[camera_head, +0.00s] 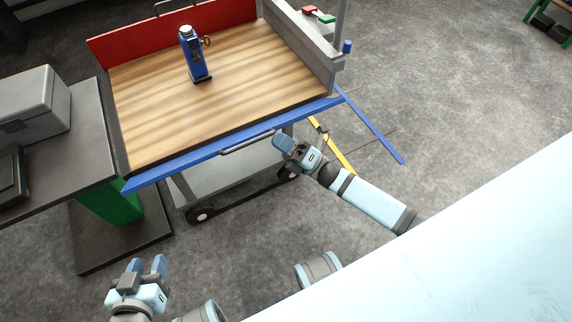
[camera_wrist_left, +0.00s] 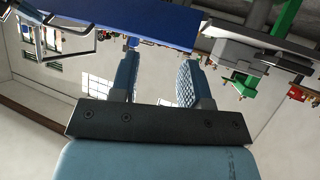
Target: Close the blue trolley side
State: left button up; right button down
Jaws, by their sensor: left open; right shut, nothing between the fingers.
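The blue trolley side (camera_head: 195,165) runs along the near edge of the trolley's wooden deck (camera_head: 215,90). It shows as a narrow strip and does not stand up like the red side. A grey handle (camera_head: 247,142) is on it. My right gripper (camera_head: 283,143) is shut and empty, close to the blue side just right of the handle; I cannot tell if they touch. My left gripper (camera_head: 147,264) is open and empty, low at the front left, apart from the trolley. In the left wrist view, the blue side (camera_wrist_left: 150,22) shows beyond the open fingers (camera_wrist_left: 158,78).
The red side (camera_head: 150,38) stands upright at the back. A blue device (camera_head: 194,58) stands on the deck. A dark table (camera_head: 75,130) with a grey box (camera_head: 30,100) is close at the left. Blue and yellow floor lines lie right of the trolley. The floor before the trolley is clear.

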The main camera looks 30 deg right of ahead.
jog(key=w+r+m+h+p, duration=0.1)
jog(key=r+p, duration=0.1)
jog(key=w+r+m+h+p, duration=0.1)
jog(key=r+p, duration=0.1)
jog(key=p, duration=0.1)
jog(key=w+r+m+g+p, duration=0.1)
jog(key=r+p, duration=0.1)
jog(key=shift+w+a+h+p, duration=0.1)
jog(key=shift+w+h+p, duration=0.25)
jog(key=shift+w+h, duration=0.05)
pick_arm(q)
notch_tip(320, 180, up, 6)
jog(key=s+a+y+p, duration=0.1)
jog(key=p, duration=0.5)
jog(key=shift+a+g+p, duration=0.35)
jog(key=shift+g, duration=0.05)
pick_arm(e)
jog(key=w+r+m+g+h, duration=0.2)
jog(key=w, duration=0.6)
jog(key=shift+w+r+m+g+h, duration=0.3)
jog(key=shift+m+g+h, duration=0.1)
pick_arm(q)
jog(key=shift+s+r, duration=0.1)
jog(key=shift+r, duration=0.05)
pick_arm(e)
jog(key=shift+w+a+r, duration=0.1)
pick_arm(q)
jog(key=shift+s, duration=0.1)
